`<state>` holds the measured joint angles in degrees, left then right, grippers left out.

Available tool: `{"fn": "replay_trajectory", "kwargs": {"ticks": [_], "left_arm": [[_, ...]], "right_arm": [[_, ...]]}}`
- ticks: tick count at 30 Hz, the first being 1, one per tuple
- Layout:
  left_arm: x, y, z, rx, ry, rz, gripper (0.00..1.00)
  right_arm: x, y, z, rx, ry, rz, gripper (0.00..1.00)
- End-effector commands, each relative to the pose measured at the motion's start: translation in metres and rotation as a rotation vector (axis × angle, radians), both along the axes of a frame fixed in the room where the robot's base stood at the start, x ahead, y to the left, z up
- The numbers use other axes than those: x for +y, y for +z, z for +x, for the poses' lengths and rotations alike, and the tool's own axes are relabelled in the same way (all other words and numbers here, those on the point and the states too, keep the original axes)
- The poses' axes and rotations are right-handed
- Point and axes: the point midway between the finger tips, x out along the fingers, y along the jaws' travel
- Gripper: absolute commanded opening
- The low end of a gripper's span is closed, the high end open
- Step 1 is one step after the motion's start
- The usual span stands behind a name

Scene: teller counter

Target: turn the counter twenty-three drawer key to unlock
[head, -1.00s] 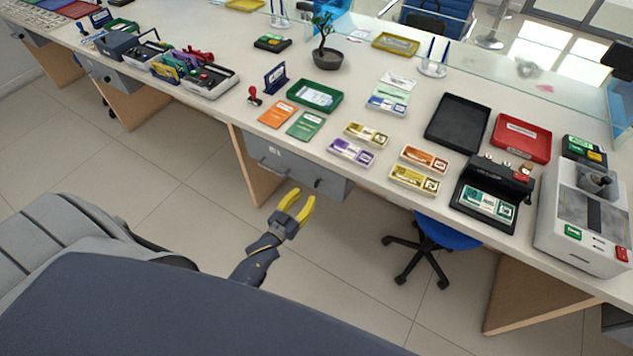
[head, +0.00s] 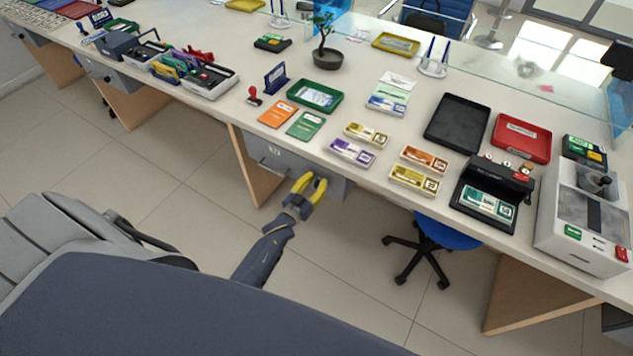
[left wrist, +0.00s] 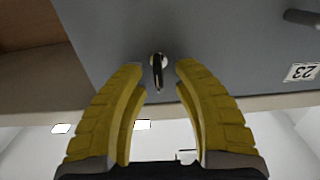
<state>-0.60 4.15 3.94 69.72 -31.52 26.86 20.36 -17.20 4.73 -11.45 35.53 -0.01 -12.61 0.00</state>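The grey drawer (head: 270,156) hangs under the counter, and its face also shows upside down in the left wrist view (left wrist: 230,50), with a 23 label (left wrist: 302,72). The key (left wrist: 158,72) sticks out of a round lock in that face and looks thin, almost edge-on. My left gripper (head: 312,182) is in front of the drawer. In the left wrist view its two yellow fingers (left wrist: 159,84) are open, one on each side of the key, with a gap on both sides. In the head view the gripper hides the key. My right gripper is not in view.
A dark drawer handle (left wrist: 302,18) sits at the top right of the left wrist view. The counter (head: 400,140) overhangs the drawer and carries banknote bundles and trays. A wooden panel (head: 256,172) stands left of the drawer. A blue chair (head: 445,235) is to the right.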

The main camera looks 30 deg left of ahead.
Motion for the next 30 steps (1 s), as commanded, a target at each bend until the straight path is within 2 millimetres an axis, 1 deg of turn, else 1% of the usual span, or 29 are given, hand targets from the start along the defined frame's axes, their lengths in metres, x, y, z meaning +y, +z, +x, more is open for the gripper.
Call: {"fn": "replay_trajectory", "kwargs": {"ticks": [1,2,9,23,30], "left_arm": [[-0.0001,0.0000,0.0000,0.000,0.000,0.000,0.32],[-0.0001,0.0000,0.0000,0.000,0.000,0.000,0.29],[-0.0001,0.0000,-0.0001,0.000,0.000,0.000,0.01],[-0.0002,0.0001,0.0000,-0.001,0.000,0.008,0.00],[-0.0017,0.0001,-0.0002,-0.009,0.000,0.097,0.00]], "right_arm": [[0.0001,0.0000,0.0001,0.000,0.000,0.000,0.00],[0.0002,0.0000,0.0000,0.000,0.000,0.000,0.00],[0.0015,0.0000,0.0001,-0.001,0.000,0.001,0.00],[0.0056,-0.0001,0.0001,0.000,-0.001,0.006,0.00],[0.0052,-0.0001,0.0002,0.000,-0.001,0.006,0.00]]}}
